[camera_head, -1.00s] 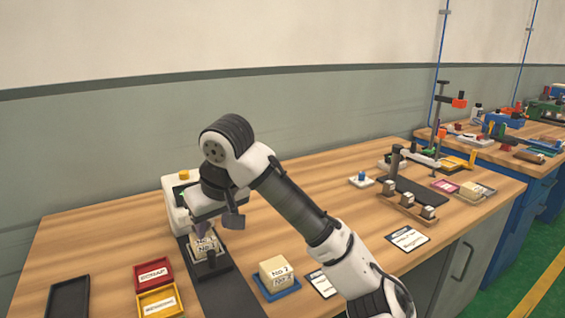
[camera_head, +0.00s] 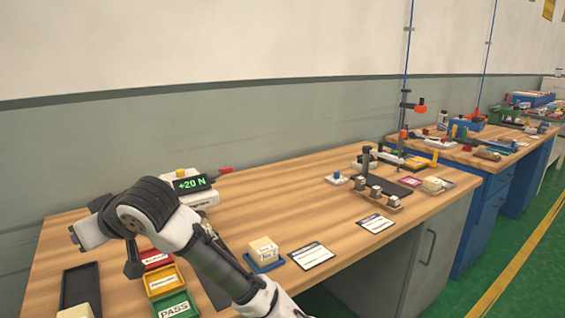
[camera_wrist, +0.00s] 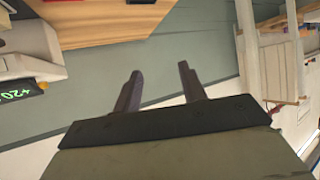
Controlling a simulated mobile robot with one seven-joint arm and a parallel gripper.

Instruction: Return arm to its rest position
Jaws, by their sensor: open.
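My arm reaches in from the bottom of the head view and bends at a dark joint over the left part of the bench. My gripper (camera_wrist: 160,72) shows in the wrist view with its two dark fingers apart and nothing between them. Past the fingers is the grey-green wall. In the head view the arm's end is over the left end of the bench, and its fingers are hard to make out. A pale labelled block (camera_head: 264,249) sits on a blue tray. The black fixture is mostly hidden behind my arm.
A white device with a green "+20 N" display (camera_head: 194,184) stands behind my arm. Red, yellow and green trays (camera_head: 174,305) and a black tray (camera_head: 80,287) lie at the left front. Posts and small parts (camera_head: 372,185) stand further right.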

